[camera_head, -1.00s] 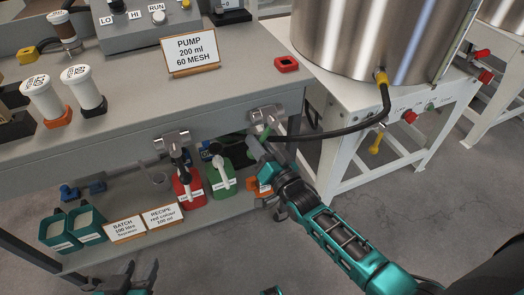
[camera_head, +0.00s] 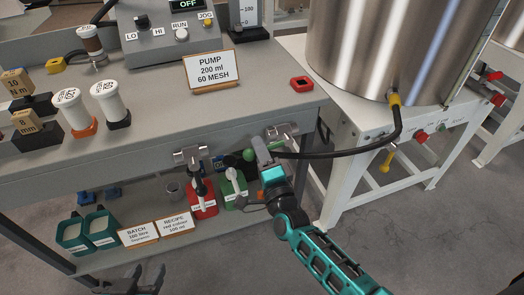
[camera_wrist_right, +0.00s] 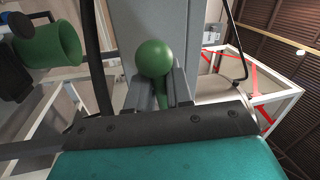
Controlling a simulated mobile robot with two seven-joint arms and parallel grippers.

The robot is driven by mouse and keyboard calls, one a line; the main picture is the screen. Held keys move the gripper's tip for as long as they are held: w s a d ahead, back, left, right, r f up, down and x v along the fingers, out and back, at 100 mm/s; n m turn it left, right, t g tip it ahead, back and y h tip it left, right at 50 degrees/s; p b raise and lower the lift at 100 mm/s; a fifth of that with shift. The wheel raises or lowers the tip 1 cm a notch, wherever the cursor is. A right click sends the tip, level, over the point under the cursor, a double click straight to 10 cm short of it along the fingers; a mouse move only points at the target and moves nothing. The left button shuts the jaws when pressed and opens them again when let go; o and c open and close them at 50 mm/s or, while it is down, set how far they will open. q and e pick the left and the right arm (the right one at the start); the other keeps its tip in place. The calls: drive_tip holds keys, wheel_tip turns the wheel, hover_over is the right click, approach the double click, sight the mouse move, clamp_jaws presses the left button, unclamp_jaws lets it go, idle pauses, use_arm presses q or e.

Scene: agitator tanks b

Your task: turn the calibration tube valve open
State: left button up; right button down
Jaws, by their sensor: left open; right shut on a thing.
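My right gripper (camera_head: 264,154) is at the right-hand pipe fitting (camera_head: 284,132) under the bench's front edge. It is shut on a green valve handle whose round green knob (camera_head: 249,155) shows just left of the fingers. In the right wrist view the green ball knob (camera_wrist_right: 155,58) stands between the two fingers, its stem running down between them. The fingers hide part of the valve, and no label on it is readable. A second metal valve fitting (camera_head: 190,155) is further left. My left gripper (camera_head: 135,283) is open and empty at the bottom edge, away from the bench.
A black hose (camera_head: 345,154) runs from beside my right gripper to the steel tank (camera_head: 385,45). Red and green containers stand below the valves, with the red one (camera_head: 203,202) nearest the second fitting. A pump sign (camera_head: 212,70) stands on the bench. Floor in front is clear.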

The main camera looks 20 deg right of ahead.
drive_tip(key=shift+s+a+r+m, duration=0.15)
drive_tip(key=shift+a+m, duration=0.15)
drive_tip(key=shift+m, duration=0.15)
drive_tip(key=shift+s+a+r+m, duration=0.1)
drive_tip(key=shift+a+m, duration=0.15)
drive_tip(key=shift+m, duration=0.2)
drive_tip(key=shift+w, duration=0.1)
drive_tip(key=c, duration=0.9)
unclamp_jaws()
drive_tip(key=shift+r, duration=0.2)
drive_tip(key=shift+c, duration=0.2)
drive_tip(key=shift+d, duration=0.1)
drive_tip(key=s, duration=0.4)
drive_tip(key=s+f+p, duration=0.1)
drive_tip(key=s, duration=0.3)
drive_tip(key=s+f, duration=0.1)
drive_tip(key=s, duration=0.3)
drive_tip(key=shift+s+d+f, duration=0.2)
drive_tip(key=shift+s+d, duration=0.05)
drive_tip(key=shift+s, duration=0.05)
